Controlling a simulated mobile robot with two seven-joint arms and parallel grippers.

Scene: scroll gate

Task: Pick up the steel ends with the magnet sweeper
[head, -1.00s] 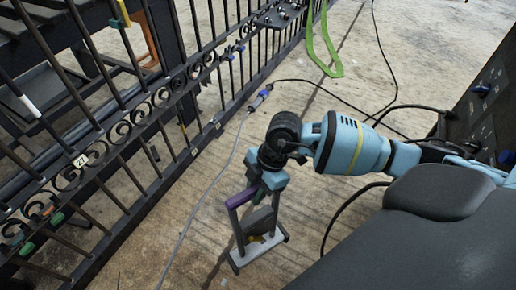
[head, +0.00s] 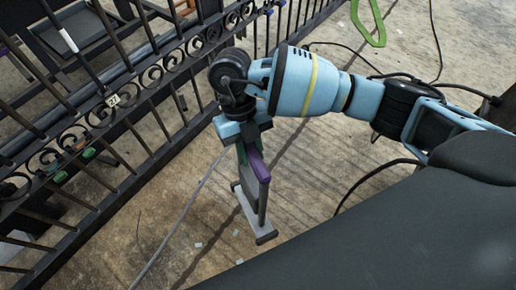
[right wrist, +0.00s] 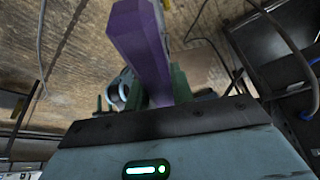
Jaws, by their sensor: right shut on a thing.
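The magnet sweeper has a purple handle (head: 256,164) and a pale grey bar-shaped foot (head: 252,215). My right gripper (head: 246,148) is shut on the handle, and the sweeper hangs below it, tilted. Whether the foot touches the floor I cannot tell. In the right wrist view the purple handle (right wrist: 143,45) sticks out from between the green fingers (right wrist: 168,92). Several small pale pieces, seemingly the steel ends (head: 198,245), lie on the concrete left of and below the foot. Another (head: 239,261) lies closer to my body. My left gripper is not in view.
A black iron gate (head: 130,130) with scrolls and a "27" tag runs along the left, close to my right wrist. A grey cable (head: 180,211) crosses the floor beside the sweeper. A green strap (head: 371,30) and black cables lie farther back. Concrete in front is mostly clear.

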